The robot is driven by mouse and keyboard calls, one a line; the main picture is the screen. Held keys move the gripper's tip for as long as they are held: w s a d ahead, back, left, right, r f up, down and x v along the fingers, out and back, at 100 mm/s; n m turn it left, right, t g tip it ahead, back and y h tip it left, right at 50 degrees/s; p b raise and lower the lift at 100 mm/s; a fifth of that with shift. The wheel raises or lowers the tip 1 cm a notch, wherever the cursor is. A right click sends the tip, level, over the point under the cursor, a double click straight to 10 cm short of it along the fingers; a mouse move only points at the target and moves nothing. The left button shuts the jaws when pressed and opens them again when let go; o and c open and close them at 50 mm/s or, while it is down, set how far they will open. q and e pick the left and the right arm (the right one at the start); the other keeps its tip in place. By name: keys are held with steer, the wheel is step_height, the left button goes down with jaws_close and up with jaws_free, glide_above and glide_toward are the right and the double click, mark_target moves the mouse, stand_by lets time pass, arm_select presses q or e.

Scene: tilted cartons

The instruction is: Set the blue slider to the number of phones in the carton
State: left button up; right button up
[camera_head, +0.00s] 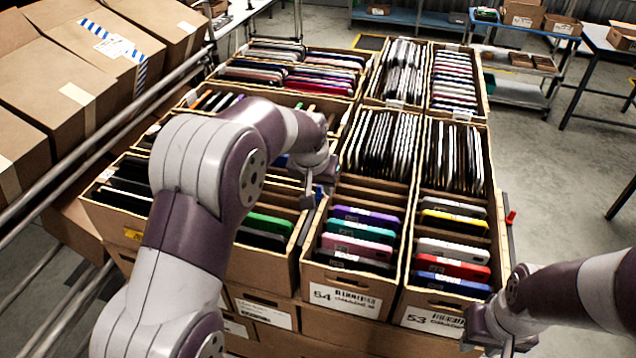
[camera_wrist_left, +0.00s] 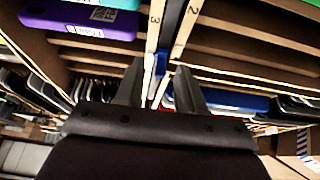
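In the head view my left gripper (camera_head: 310,196) is over the left edge of carton 54 (camera_head: 345,297), with the slider mostly hidden. Carton 54 holds purple, teal, pink and dark phones (camera_head: 358,247) near its front and a dense row behind. My right gripper (camera_head: 508,345) is at the bottom right, partly cut off.
Carton 53 (camera_head: 432,318) stands to the right with several phones and a red slider (camera_head: 511,217) at its right edge. More phone cartons lie behind and left. Closed cardboard boxes (camera_head: 75,75) rest beyond a metal rail at left. Open floor (camera_head: 570,180) lies to the right.

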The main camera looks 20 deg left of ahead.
arm_select(q)
steer(key=shift+w, duration=0.25)
steer(key=shift+s+r, duration=0.1)
steer(key=shift+r, duration=0.2)
steer(key=b+v, duration=0.2)
steer(key=v, duration=1)
steer(key=shift+s, duration=0.3)
